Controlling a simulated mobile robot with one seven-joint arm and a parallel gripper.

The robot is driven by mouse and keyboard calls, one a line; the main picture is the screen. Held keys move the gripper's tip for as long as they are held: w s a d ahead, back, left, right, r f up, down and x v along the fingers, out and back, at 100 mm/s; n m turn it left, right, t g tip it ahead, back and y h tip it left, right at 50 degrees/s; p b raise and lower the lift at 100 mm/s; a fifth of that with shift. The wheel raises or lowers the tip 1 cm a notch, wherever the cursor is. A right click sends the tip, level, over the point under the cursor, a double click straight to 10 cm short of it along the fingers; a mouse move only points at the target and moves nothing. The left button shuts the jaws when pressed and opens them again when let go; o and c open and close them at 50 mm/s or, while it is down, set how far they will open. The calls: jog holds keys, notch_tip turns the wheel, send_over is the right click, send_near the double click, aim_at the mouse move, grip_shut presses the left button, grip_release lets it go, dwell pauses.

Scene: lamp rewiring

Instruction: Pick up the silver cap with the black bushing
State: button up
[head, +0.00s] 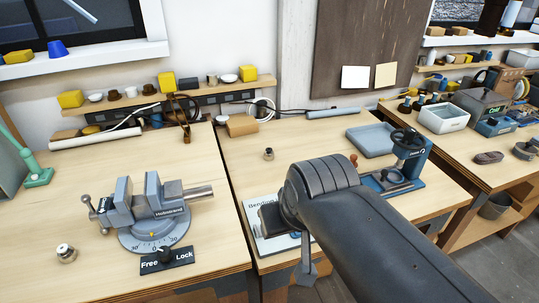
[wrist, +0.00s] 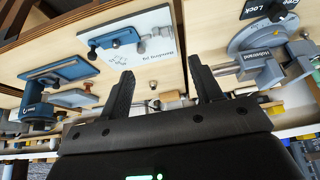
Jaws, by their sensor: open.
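A small silver cap (head: 268,154) with a darker top stands upright on the middle bench, behind the bending jig. A second silver piece (head: 66,253) with a pale top stands on the left bench, left of the vise. Both are too small to tell surely which has the black bushing. My gripper (wrist: 163,86) is open in the wrist view, with nothing between its two dark fingers. A small piece (wrist: 155,103) shows beyond the gap, apart from the fingers; it seems to be the middle-bench cap.
A grey vise (head: 150,210) stands on the left bench. The bending jig (wrist: 130,35) lies at the middle bench's front. A blue press (head: 405,160) and blue tray (head: 371,140) stand to the right. Bare wood surrounds the middle cap.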

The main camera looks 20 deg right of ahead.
jog(key=shift+o, duration=0.4)
jog(key=w+d+r, duration=0.1)
jog(key=w+r, duration=0.1)
jog(key=w, duration=0.4)
jog(key=w+d+r, duration=0.1)
jog(key=w+r, duration=0.1)
jog(key=w, duration=0.5)
jog(key=n+g, duration=0.1)
jog(key=n, duration=0.1)
send_over(269, 149)
jog(key=s+d, duration=0.2)
jog(key=s, duration=0.2)
notch_tip(269, 149, down, 14)
jog(key=shift+y, duration=0.4)
jog(key=x, duration=0.5)
jog(key=shift+a+f, duration=0.3)
jog(key=shift+a, duration=0.05)
jog(key=x, duration=0.5)
jog(key=shift+s+a+f, duration=0.1)
jog(key=shift+a, duration=0.15)
